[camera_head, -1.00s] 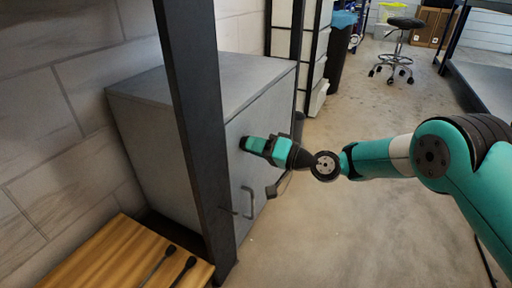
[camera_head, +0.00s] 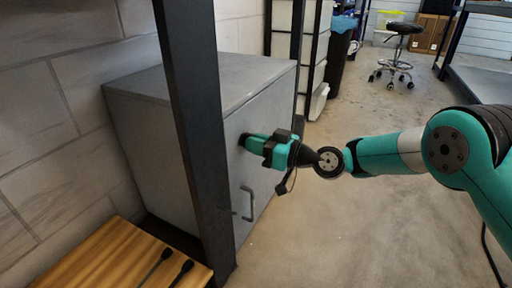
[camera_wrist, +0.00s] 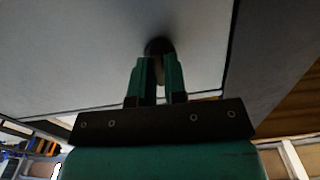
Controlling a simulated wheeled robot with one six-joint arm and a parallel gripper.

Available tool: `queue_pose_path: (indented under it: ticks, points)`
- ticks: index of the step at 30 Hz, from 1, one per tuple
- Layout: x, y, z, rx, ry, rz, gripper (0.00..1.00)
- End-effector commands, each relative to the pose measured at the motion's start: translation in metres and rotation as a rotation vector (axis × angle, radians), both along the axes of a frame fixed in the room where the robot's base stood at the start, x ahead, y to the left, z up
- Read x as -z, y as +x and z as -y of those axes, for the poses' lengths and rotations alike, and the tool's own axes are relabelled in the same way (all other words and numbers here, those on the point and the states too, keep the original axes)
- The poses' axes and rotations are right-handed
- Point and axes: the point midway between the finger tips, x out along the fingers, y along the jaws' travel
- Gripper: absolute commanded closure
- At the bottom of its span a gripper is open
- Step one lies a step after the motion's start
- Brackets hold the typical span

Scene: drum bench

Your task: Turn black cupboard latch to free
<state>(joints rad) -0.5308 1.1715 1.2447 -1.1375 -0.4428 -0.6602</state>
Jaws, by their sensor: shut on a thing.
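The grey cupboard (camera_head: 150,118) stands against the wall, its door (camera_wrist: 80,50) filling much of the wrist view. The black latch (camera_wrist: 159,46) is a dark round piece on the door near its edge. My gripper (camera_wrist: 158,62) is at the latch with its two teal fingers close together and shut on it. The part between the fingertips is mostly hidden, so the latch's angle is hard to tell. In the head view my gripper (camera_head: 248,140) meets the door's upper part, and its fingers cover the latch.
A grey bar handle (camera_head: 249,203) is on the door below my gripper. A dark upright post (camera_head: 195,130) stands in front of the cupboard. A wooden bench top (camera_head: 110,258) holds two black-headed sticks (camera_head: 180,270). The floor to the right is open, with a stool (camera_head: 398,50) far back.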

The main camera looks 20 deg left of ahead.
Motion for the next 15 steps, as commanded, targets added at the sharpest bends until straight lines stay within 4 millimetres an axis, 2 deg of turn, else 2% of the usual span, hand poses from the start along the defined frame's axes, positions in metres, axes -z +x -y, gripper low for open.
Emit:
queue_pose_path:
  ticks: [15]
  points:
    - [0.0007,-0.0001,0.0,0.0,-0.011,0.119,1.0]
